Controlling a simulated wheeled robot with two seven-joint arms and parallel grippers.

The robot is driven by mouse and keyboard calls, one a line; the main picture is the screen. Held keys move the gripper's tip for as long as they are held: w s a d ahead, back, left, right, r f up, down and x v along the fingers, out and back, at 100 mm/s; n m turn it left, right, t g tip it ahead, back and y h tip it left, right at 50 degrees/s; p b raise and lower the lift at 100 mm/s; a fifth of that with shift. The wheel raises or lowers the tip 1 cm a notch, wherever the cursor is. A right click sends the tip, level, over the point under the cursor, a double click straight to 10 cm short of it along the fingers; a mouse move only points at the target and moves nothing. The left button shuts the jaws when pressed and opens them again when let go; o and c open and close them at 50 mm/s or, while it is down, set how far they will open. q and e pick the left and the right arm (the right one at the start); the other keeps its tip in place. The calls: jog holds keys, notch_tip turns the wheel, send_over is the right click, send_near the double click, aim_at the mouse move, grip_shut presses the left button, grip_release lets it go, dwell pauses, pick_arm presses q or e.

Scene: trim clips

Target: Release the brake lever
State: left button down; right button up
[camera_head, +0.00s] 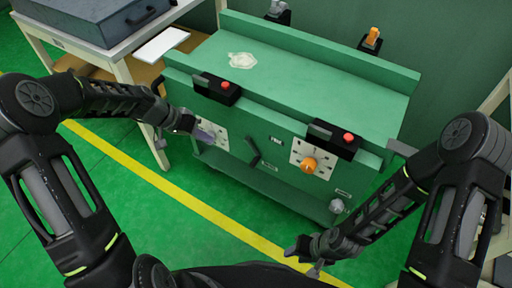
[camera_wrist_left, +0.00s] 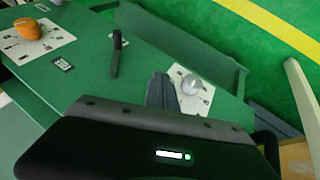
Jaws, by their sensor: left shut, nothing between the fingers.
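A black lever (camera_head: 253,152) sits on the front panel of the green console (camera_head: 300,78), between two white dial plates. It also shows in the left wrist view (camera_wrist_left: 116,55), slanting away from the panel. No label naming it as the brake is readable. My left gripper (camera_head: 187,126) is shut and empty, in front of the left plate with its grey knob (camera_head: 206,133). In the left wrist view its fingertips (camera_wrist_left: 163,88) overlap the edge of that plate, beside the knob (camera_wrist_left: 191,84); contact cannot be told. My right gripper (camera_head: 304,254) is low before the console, away from the lever; its jaw state is unclear.
An orange knob (camera_head: 309,164) on a white plate is right of the lever. Two black boxes with red buttons (camera_head: 225,85) (camera_head: 348,137) overhang the panel's top edge. A grey knob (camera_head: 337,206) is at lower right. The green floor in front is clear.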

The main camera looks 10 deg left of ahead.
pick_arm(q)
jog(key=d+m, duration=0.1)
jog(key=s+d+r+m+g+h, duration=0.1)
jog(key=m, duration=0.1)
jog(key=shift+s+d+r, duration=0.1)
jog(key=shift+s+r, duration=0.15)
jog(key=shift+f, duration=0.1)
jog(key=d+f, duration=0.7)
jog(key=d, duration=0.2)
jog(key=shift+w+d+f+b, duration=0.15)
jog(key=shift+d+f+b, duration=0.1)
jog(key=shift+f+b, duration=0.15)
